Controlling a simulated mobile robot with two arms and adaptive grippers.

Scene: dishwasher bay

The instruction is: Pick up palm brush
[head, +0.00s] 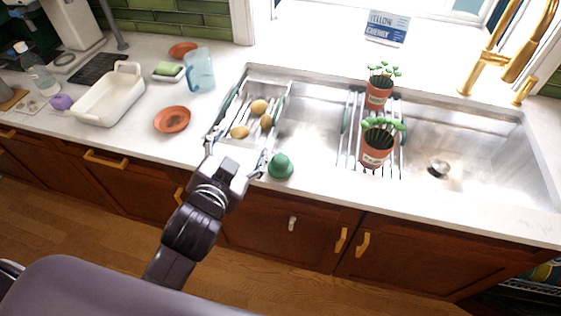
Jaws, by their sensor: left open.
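The palm brush (281,167) looks like a green dome with a small knob on top. It stands on the white counter at the sink's front edge, in the middle of the head view. My left gripper (236,158) is open and empty over the counter's front edge. It is just left of the brush, with its right finger close to the brush; I cannot tell whether they touch. My right gripper is not in view.
A rack with potatoes (240,132) sits in the sink's left side, behind my gripper. Two potted plants (375,155) stand on another rack to the right. A terracotta plate (172,119), blue pitcher (200,70) and white basin (108,98) are on the left counter.

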